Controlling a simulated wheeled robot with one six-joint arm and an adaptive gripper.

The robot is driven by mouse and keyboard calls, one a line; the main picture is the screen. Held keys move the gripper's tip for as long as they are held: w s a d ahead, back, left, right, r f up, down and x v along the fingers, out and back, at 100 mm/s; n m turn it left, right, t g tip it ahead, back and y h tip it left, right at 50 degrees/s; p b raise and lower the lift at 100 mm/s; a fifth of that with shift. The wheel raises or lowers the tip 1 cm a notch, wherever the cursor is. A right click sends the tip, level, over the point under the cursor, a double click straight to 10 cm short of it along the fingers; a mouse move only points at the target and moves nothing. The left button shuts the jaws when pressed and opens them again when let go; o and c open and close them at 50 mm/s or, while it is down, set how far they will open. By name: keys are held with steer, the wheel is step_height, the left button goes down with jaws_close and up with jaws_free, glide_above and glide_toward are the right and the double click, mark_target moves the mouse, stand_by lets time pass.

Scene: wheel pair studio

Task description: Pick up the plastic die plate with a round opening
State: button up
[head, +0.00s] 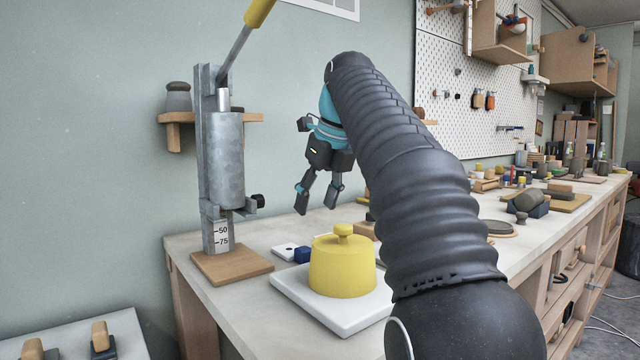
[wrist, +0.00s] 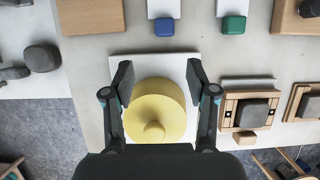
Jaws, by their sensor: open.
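A small white plate (head: 285,250) with a dark mark lies on the bench behind a yellow knobbed lid; I cannot tell whether the mark is a round opening. A blue block (head: 302,255) sits at its right. In the wrist view, two white plates, one with a blue block (wrist: 164,27) and one with a green block (wrist: 233,25), are cut off by the top edge; no opening shows on them. My gripper (head: 316,200) is open and empty above the bench. In the wrist view my gripper (wrist: 158,82) has its fingers either side of the yellow lid (wrist: 158,108), which appears below them.
The yellow lid stands on a white square board (head: 350,318). A grey lever press (head: 226,160) on a wooden base stands at left. Wooden frames with grey blocks (wrist: 252,110) lie at the right in the wrist view. More tools fill the bench's far end.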

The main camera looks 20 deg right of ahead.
steer(key=shift+s+d+r, duration=0.15)
steer(key=shift+s+r, duration=0.05)
steer(key=shift+r, duration=0.4)
steer(key=shift+o, duration=0.5)
steer(key=shift+s+r, duration=0.2)
steer(key=shift+r, duration=0.1)
steer(key=b, duration=0.3)
glide_above(307, 250)
steer(key=s, duration=0.3)
steer(key=f, duration=0.7)
steer(key=shift+d+f, duration=0.2)
steer(key=shift+f, duration=0.15)
steer(key=shift+w+d+b+x, duration=0.1)
steer(key=shift+b+x, duration=0.2)
steer(key=shift+x, duration=0.75)
steer(key=shift+w+d+b+x, duration=0.1)
steer(key=shift+b+x, duration=0.2)
steer(key=shift+x, duration=0.75)
steer(key=shift+w+d+b+x, duration=0.15)
steer(key=shift+b+x, duration=0.15)
steer(key=shift+x, duration=0.75)
steer(key=shift+r, duration=0.1)
jaws_close()
